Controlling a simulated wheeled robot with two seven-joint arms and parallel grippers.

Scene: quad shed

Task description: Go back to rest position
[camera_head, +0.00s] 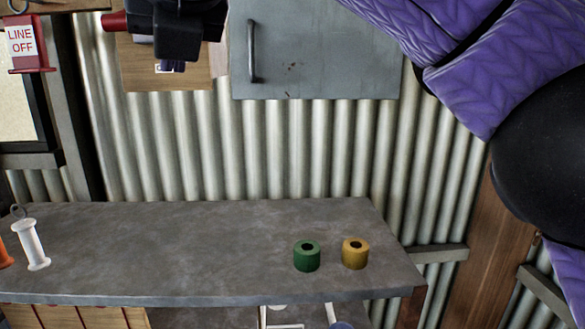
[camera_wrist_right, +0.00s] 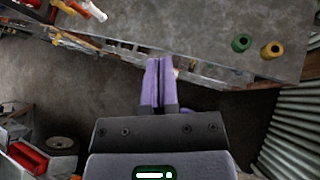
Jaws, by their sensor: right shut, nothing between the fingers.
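My purple-sleeved right arm crosses the upper right of the head view. My left gripper is in neither view.
A green roll (camera_head: 307,256) and a yellow roll (camera_head: 355,253) stand at the bench's right end. A white spool (camera_head: 33,245) stands at its left end beside an orange object (camera_head: 4,253). A grey cabinet (camera_head: 320,55) hangs on the corrugated wall. The bench's middle is clear.

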